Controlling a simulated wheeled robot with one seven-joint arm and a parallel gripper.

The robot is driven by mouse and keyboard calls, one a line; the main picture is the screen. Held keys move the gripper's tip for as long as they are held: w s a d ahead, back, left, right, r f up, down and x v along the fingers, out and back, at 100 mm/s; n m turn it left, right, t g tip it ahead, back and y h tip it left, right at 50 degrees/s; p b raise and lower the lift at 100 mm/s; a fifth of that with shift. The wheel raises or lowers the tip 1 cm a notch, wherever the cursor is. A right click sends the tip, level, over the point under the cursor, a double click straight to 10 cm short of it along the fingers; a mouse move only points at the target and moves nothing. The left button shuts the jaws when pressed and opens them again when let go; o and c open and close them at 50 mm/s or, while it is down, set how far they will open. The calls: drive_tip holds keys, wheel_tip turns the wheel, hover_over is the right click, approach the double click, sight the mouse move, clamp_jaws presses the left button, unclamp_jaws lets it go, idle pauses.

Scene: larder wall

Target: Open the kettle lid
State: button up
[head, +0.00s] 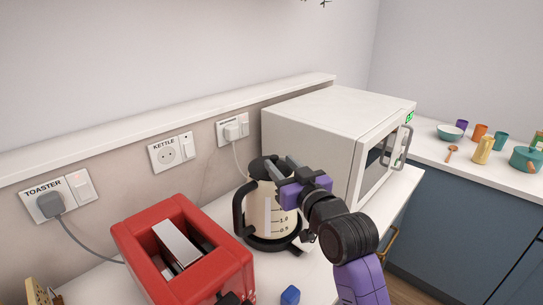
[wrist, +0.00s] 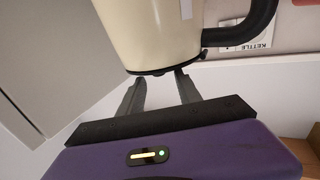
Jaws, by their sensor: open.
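The kettle (head: 265,214) is cream with a black base and a black handle on its left. It stands upright on the counter, between the red toaster and the white microwave. Its black lid (head: 257,166) looks shut, though my gripper partly covers it. My gripper (head: 276,163) is open and empty at the kettle's top, beside the lid. In the wrist view the picture is upside down: the kettle's body (wrist: 155,30) hangs from the top, and my two fingertips (wrist: 158,77) are spread at its top rim. I cannot tell whether they touch it.
The red toaster (head: 183,250) stands close at the left, a blue cube (head: 290,295) at the front. The white microwave (head: 325,130) stands close behind at the right. Wall sockets (head: 166,154) line the back. Bowls and cups (head: 480,130) stand on the far right counter.

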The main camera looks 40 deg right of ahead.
sight(276, 159)
drive_tip(key=x, duration=0.4)
drive_tip(key=shift+w+d+p, duration=0.2)
drive_tip(key=shift+w+p, duration=0.1)
drive_tip(key=shift+w, duration=0.1)
clamp_jaws()
idle(1.1)
